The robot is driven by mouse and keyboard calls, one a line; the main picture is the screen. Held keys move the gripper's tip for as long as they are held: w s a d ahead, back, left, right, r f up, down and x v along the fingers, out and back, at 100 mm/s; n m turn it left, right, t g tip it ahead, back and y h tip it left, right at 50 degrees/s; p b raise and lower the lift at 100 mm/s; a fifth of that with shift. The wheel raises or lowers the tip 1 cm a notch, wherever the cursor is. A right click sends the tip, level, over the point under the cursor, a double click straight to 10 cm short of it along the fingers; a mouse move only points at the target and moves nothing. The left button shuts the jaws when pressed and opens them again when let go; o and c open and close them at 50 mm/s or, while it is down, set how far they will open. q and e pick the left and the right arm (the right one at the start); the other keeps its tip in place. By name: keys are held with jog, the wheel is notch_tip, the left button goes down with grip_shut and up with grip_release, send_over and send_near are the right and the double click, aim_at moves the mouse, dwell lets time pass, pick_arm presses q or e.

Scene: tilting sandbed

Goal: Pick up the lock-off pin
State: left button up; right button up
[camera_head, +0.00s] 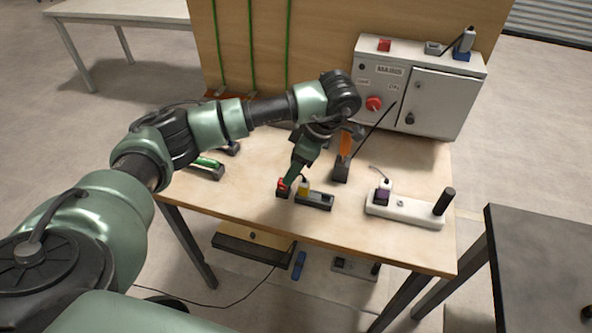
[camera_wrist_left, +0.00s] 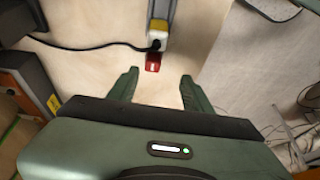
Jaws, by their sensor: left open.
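A small red piece (camera_head: 282,184), likely the lock-off pin, sits at a small dark block on the wooden table. In the left wrist view the red piece (camera_wrist_left: 153,63) has a pale mark on it and lies just beyond the fingertips, roughly centred between them. My left gripper (camera_head: 289,181) points down at it from above and partly covers it in the head view. In the left wrist view my left gripper (camera_wrist_left: 157,80) is open, with nothing between its fingers. My right gripper is not in view.
A yellow-and-white plug (camera_wrist_left: 158,35) with a black cord stands close beside the red piece, in a dark holder (camera_head: 318,200). An orange-and-black upright tool (camera_head: 344,150) is near the arm. A white power strip (camera_head: 405,210) lies right; a control box (camera_head: 420,90) stands behind.

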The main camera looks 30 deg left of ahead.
aim_at(283, 187)
pick_arm(q)
jog(key=x, duration=0.4)
jog(key=w+x, duration=0.1)
jog(key=x, duration=0.1)
jog(key=shift+a+f+p, duration=0.15)
jog(key=shift+a+p, duration=0.15)
jog(key=shift+a, duration=0.2)
jog(key=shift+a+f, duration=0.15)
jog(key=shift+f, duration=0.1)
grip_shut()
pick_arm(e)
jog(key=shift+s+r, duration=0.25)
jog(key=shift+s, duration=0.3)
